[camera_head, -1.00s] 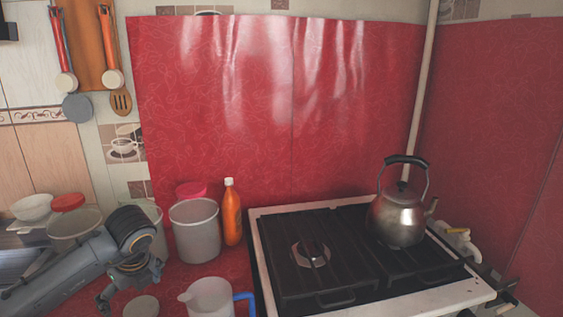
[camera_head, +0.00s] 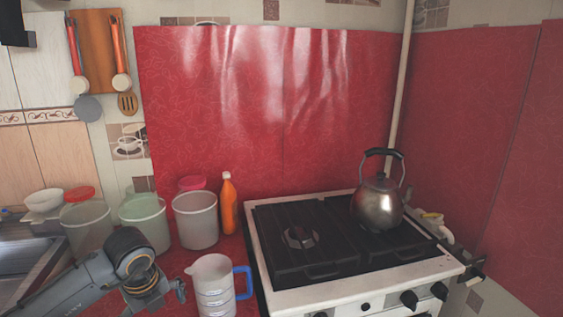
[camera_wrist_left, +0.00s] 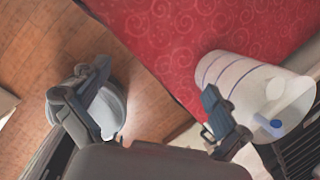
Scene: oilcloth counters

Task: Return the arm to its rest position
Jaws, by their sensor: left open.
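My left arm comes in from the lower left in the head view. Its gripper (camera_head: 158,302) is low in front of the canisters and left of a measuring jug (camera_head: 213,284) with a blue handle. In the left wrist view, the two fingers of the gripper (camera_wrist_left: 160,112) are spread apart with nothing between them. The jug (camera_wrist_left: 250,88) shows beside the right finger there, and I cannot tell whether they touch. My right gripper is in neither view.
Several canisters (camera_head: 195,222) and an orange bottle (camera_head: 228,205) stand behind the gripper. A metal kettle (camera_head: 377,205) sits on the stove (camera_head: 300,275) at right. A round grey object (camera_wrist_left: 103,108) lies behind the left finger, over wooden floor (camera_wrist_left: 40,45). A sink (camera_head: 20,255) is at left.

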